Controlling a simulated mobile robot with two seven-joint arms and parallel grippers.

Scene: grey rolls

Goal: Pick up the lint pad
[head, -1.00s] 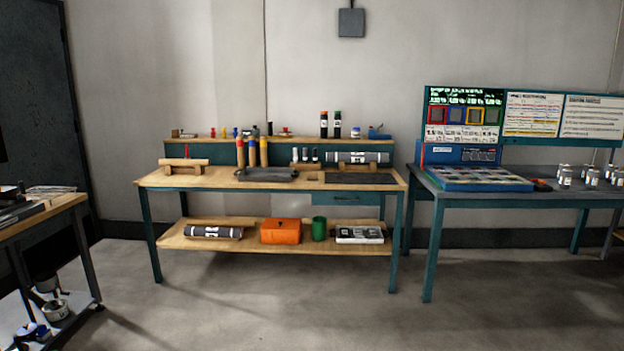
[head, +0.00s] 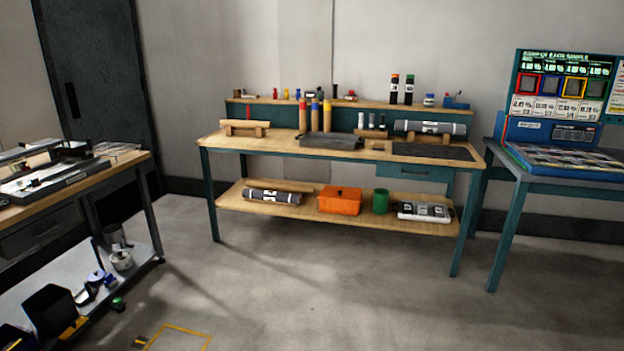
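I cannot make out a lint pad for certain at this distance. The wooden workbench (head: 234,140) stands ahead, with a dark grey tray (head: 330,141) in the middle of its top. A grey roll (head: 430,127) lies in a wooden cradle at the back right, behind a flat dark mat (head: 432,152). An empty wooden cradle (head: 244,128) stands at the left. Neither of my grippers is in view.
Bottles and small parts stand on the bench's back ledge (head: 300,101). A second bench (head: 75,175) with trays and a low shelf is at the left. A blue-legged table (head: 510,215) with a sample board (head: 562,90) is at the right. The floor (head: 330,285) between is clear.

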